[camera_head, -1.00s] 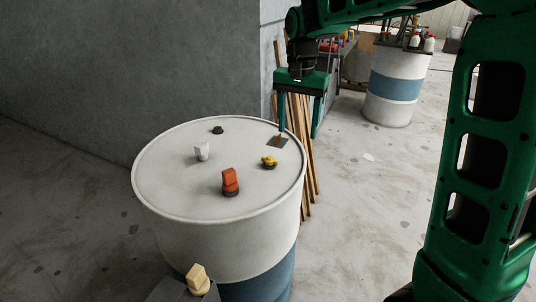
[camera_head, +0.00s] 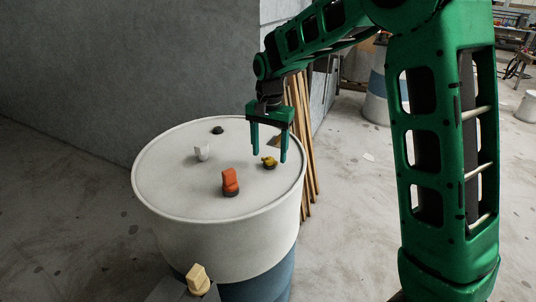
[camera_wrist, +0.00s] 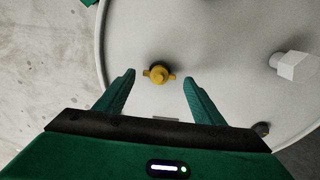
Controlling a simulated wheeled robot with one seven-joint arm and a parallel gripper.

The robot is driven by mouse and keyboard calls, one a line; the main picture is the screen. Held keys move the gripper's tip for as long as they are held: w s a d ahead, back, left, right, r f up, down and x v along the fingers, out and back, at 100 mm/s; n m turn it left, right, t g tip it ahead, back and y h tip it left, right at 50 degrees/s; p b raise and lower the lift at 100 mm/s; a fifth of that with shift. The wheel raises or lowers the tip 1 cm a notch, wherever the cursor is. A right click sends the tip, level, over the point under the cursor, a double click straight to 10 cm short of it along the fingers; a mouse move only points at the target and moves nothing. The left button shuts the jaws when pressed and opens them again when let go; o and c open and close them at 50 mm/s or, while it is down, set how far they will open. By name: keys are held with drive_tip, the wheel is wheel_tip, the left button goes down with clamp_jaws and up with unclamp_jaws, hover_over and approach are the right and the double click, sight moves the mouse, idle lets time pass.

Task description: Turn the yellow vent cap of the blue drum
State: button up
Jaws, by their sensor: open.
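The blue drum, white with a blue band, stands in the middle of the head view; its white lid (camera_head: 180,185) faces up. The small yellow vent cap (camera_head: 269,162) sits near the lid's right edge. My gripper (camera_head: 269,160) hangs above the lid with its fingers pointing down, open and empty. In the wrist view the yellow cap (camera_wrist: 159,73), with two side wings, lies ahead of and between my two fingertips (camera_wrist: 159,76). I see no contact between the fingers and the cap.
An orange-red knob (camera_head: 230,181), a white block-shaped cap (camera_head: 202,152) and a small black cap (camera_head: 218,130) also sit on the lid. A pale yellow block (camera_head: 198,278) is in front of the drum. Wooden slats (camera_head: 303,140) lean behind it by the grey wall (camera_head: 120,60).

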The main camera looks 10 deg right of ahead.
drive_tip(key=shift+f, duration=0.7)
drive_tip(key=c, duration=1)
drive_tip(key=shift+c, duration=0.2)
